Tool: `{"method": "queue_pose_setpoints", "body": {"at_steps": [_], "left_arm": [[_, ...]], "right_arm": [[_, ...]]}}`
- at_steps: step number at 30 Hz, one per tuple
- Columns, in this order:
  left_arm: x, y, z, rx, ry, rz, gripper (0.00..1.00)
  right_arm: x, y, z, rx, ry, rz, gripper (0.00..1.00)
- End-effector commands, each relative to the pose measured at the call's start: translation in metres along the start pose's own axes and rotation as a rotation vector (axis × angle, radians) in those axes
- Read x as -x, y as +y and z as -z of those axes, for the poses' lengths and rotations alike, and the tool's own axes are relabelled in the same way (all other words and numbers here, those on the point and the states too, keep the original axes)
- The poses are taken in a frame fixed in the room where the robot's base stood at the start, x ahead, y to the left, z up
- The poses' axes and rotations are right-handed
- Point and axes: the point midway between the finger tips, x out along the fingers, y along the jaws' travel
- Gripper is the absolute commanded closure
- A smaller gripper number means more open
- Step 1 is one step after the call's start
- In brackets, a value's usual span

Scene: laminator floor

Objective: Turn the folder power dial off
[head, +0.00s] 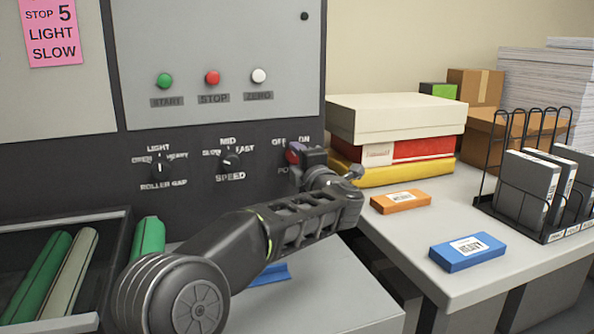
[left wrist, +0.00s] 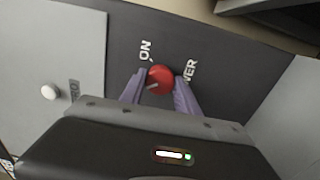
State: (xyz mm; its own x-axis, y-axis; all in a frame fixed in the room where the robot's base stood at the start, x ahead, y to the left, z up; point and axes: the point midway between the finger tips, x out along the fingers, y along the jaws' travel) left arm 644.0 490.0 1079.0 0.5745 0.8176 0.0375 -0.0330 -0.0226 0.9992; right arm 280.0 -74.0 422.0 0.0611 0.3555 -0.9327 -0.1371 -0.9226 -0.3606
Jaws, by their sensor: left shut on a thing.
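The folder power dial is a red round knob (head: 291,155) on the dark panel, below the OFF and ON labels. In the left wrist view, the red dial (left wrist: 160,79) sits between the two purple fingers of my left gripper (left wrist: 159,92), which is shut on it. The OFF label is not visible there. In the head view, my left gripper (head: 300,160) partly covers the dial and the POWER label. My right gripper is not in view.
The roller gap dial (head: 163,165) and speed dial (head: 231,160) are to the left. Green (head: 165,80), red (head: 212,78) and white (head: 259,76) buttons are above. A table (head: 400,240) with boxes and a wire rack (head: 485,190) stands right.

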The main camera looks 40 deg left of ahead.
Motion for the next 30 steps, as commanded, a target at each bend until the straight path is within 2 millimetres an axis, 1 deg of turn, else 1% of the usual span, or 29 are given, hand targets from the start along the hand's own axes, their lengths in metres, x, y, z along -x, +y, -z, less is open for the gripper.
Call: {"method": "queue_pose_setpoints", "body": {"at_steps": [1,7,13,24,25,30], "left_arm": [[0.0000,-0.0035,0.0003,0.031,0.002,-0.001,1.00],[0.0000,-0.0022,0.0000,0.122,0.005,0.000,1.00],[0.0000,-0.0011,-0.0002,0.158,0.006,0.000,1.00],[-0.0001,-0.0007,-0.0002,0.161,0.007,0.000,1.00],[-0.0001,-0.0007,-0.0002,0.161,0.007,0.000,0.60],[-0.0001,-0.0007,-0.0002,0.160,0.007,0.000,0.46]], "right_arm": [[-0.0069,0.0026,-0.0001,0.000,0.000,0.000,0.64],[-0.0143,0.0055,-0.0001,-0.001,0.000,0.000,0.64],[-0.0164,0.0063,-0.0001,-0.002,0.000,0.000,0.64],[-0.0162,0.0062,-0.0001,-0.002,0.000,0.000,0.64],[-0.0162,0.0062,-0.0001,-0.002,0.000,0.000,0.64],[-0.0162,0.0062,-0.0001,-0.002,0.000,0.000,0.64]]}}
